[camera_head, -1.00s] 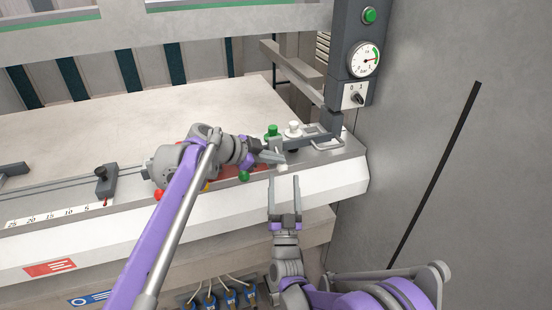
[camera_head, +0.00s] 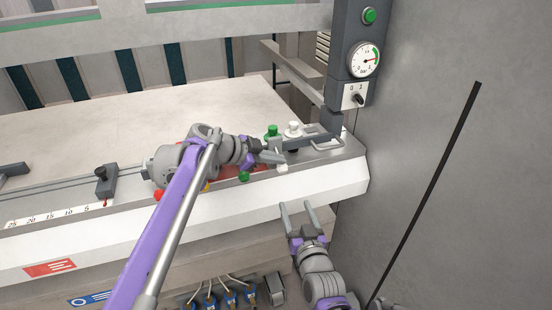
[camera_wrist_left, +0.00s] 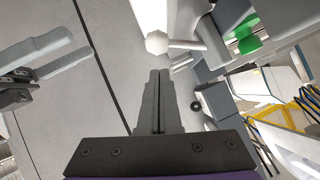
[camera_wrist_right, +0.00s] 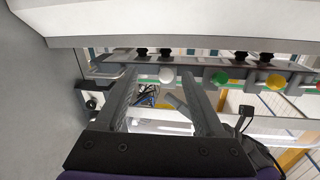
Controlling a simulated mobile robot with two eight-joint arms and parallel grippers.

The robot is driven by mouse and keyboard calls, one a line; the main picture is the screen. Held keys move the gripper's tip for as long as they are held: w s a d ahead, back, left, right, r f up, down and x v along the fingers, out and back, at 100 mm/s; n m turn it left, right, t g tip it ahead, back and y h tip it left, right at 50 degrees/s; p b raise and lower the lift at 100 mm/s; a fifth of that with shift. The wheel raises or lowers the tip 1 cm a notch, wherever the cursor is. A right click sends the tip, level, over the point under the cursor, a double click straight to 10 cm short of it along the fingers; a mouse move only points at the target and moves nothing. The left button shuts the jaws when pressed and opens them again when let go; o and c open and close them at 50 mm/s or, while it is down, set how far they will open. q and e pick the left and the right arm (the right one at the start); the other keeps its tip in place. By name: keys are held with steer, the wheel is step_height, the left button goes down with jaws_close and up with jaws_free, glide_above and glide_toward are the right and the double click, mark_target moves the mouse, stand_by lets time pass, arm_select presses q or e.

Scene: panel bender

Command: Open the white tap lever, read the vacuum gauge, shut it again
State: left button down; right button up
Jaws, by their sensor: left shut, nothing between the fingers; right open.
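The white tap lever (camera_head: 282,168) ends in a white ball at the front of the control ledge. In the left wrist view its ball (camera_wrist_left: 156,42) and thin rod lie just beyond the fingertips. My left gripper (camera_head: 277,158) is shut and empty beside it; I cannot tell whether it touches. My right gripper (camera_head: 297,206) is open and empty, below and right of the ball. In the right wrist view the white ball (camera_wrist_right: 166,75) shows beyond and between its open fingers. The vacuum gauge (camera_head: 364,60) is a round white dial with a green arc; its needle points right.
A green-ended lever (camera_head: 244,177) is left of the white one. Green (camera_head: 272,131) and white (camera_head: 293,129) knobs stand on the ledge behind. A switch (camera_head: 358,98) sits below the gauge. A grey wall (camera_head: 450,190) bounds the right side.

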arm_select(q)
steer(key=shift+f+p, duration=0.2)
steer(key=shift+p, duration=0.25)
arm_select(e)
steer(key=s+d+f+g+h, duration=0.1)
steer(key=s+d+f+g, duration=0.2)
steer(key=s, duration=0.6)
steer(key=s+d+f+g+h, duration=0.1)
steer(key=s+d+f+g, duration=0.3)
steer(key=s, duration=0.5)
steer(key=s+d+f+g+h, duration=0.1)
steer(key=s+d+f+g, duration=0.2)
steer(key=s, duration=0.7)
steer(key=d+g, duration=0.1)
steer(key=g, duration=0.1)
steer(key=shift+f+m+g, duration=0.3)
steer(key=shift+m, duration=0.1)
arm_select(q)
steer(key=v, duration=1.1)
steer(key=shift+p, duration=0.3)
arm_select(e)
steer(key=shift+r, duration=0.35)
